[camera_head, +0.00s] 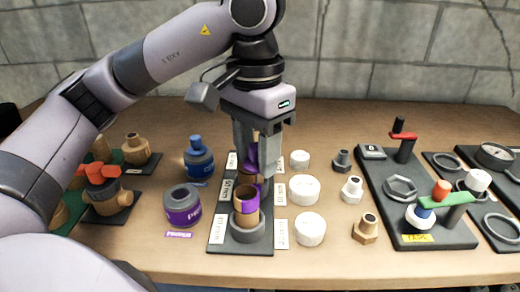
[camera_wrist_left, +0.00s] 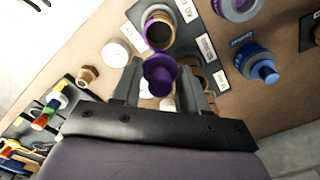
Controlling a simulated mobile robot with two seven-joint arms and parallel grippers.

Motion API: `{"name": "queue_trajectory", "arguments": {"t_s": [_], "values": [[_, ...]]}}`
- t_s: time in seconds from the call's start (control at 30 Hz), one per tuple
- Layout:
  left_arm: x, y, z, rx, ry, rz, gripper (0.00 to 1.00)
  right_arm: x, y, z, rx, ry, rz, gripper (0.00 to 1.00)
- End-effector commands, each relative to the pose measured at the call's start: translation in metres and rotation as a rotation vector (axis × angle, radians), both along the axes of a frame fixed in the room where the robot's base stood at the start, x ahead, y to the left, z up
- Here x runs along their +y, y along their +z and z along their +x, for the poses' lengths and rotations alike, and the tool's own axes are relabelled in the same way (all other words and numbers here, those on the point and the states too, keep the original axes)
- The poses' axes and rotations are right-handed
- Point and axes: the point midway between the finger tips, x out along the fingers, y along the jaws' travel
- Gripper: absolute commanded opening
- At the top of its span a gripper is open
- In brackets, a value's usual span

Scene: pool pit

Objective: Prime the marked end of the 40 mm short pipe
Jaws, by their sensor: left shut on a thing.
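My left gripper (camera_head: 259,170) is shut on a purple cap (camera_wrist_left: 160,72), which shows between its two fingers in the left wrist view. In the head view the fingers hide much of the cap. A short tan pipe (camera_head: 246,196) stands upright in the front socket of a dark rack (camera_head: 224,243). Purple colour shows on its upper part, also in the left wrist view (camera_wrist_left: 158,30). The cap is just behind and above this pipe; I cannot tell whether they touch. The primer can (camera_head: 181,206) stands left of the rack with its top open. My right gripper is not in view.
A blue can (camera_head: 197,158) stands behind the primer can. A dark board (camera_head: 405,200) with valves lies further right. Red-handled valve (camera_head: 103,190) stands at left. The front table edge is clear.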

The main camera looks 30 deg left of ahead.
Motion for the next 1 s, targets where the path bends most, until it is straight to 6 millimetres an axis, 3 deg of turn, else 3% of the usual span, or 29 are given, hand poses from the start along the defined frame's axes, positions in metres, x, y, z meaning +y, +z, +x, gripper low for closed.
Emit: {"name": "queue_trajectory", "arguments": {"t_s": [1.0], "values": [[0.022, 0.000, -0.010, -0.001, -0.001, 0.001, 0.23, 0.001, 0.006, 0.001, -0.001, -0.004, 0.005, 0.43]]}}
